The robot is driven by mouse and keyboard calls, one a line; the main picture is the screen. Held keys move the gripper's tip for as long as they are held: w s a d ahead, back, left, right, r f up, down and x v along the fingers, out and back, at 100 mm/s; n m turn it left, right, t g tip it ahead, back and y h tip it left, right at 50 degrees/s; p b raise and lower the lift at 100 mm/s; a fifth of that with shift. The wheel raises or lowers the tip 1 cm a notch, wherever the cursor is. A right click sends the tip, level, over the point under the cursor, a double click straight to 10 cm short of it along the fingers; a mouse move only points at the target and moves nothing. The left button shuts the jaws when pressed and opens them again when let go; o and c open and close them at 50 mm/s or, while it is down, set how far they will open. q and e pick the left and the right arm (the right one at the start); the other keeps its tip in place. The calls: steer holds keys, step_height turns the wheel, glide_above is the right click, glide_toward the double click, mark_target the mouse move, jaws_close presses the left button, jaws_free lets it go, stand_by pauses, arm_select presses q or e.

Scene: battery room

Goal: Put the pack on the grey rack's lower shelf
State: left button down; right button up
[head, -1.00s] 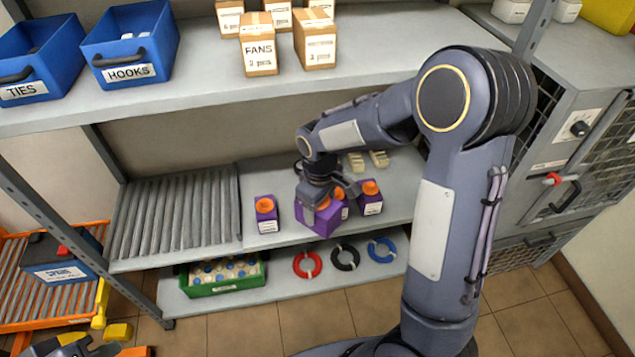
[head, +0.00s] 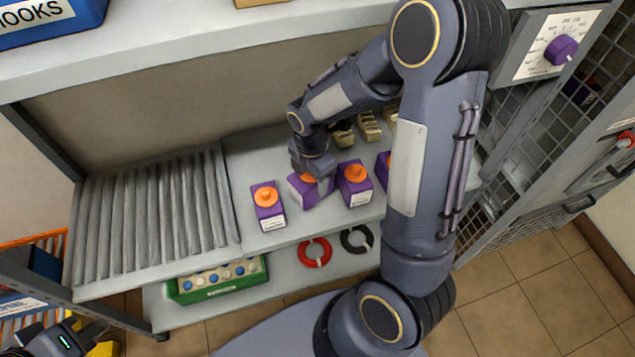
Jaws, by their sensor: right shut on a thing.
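My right gripper (head: 314,172) is shut on a purple pack with an orange top (head: 309,196) over the middle level of the grey rack (head: 262,237). The gripper hides part of the pack, and I cannot tell whether its base touches the shelf. A similar purple pack (head: 269,212) stands to its left. Another (head: 355,190) stands close on its right, and one more (head: 382,172) is partly behind my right arm. The rack's bottom shelf (head: 285,282) is below. My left gripper (head: 80,333) is at the bottom left, away from the packs; its jaw opening is unclear.
Grey rollers (head: 150,220) fill the left of the middle shelf. A green tray of cells (head: 217,281), a red ring (head: 315,252) and a black ring (head: 357,239) lie on the bottom shelf. The top shelf (head: 200,65) overhangs. A mesh cabinet (head: 520,160) stands at right.

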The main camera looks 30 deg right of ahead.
steer(key=shift+f+b, duration=0.4)
steer(key=shift+f, duration=2.2)
steer(key=shift+f, duration=0.1)
steer(key=o, duration=1.5)
steer(key=shift+f, duration=0.1)
steer(key=shift+o, duration=0.2)
steer(key=shift+r, duration=0.35)
step_height(320, 180, up, 7)
steer(key=shift+p, duration=0.7)
steer(key=s+a+r+m+t+y, duration=0.2)
steer(key=s+r+m, duration=0.5)
steer(key=m, duration=0.3)
steer(key=s+a+r+m+t+y, duration=0.1)
steer(key=s+a+r+m+t, duration=0.1)
steer(key=s+r+m, duration=0.5)
steer(key=s+m+t, duration=0.1)
steer(key=s+m, duration=0.2)
steer(key=m, duration=0.1)
steer(key=shift+r+m+t+y, duration=0.3)
steer(key=shift+r+y, duration=0.05)
steer(key=shift+y, duration=0.05)
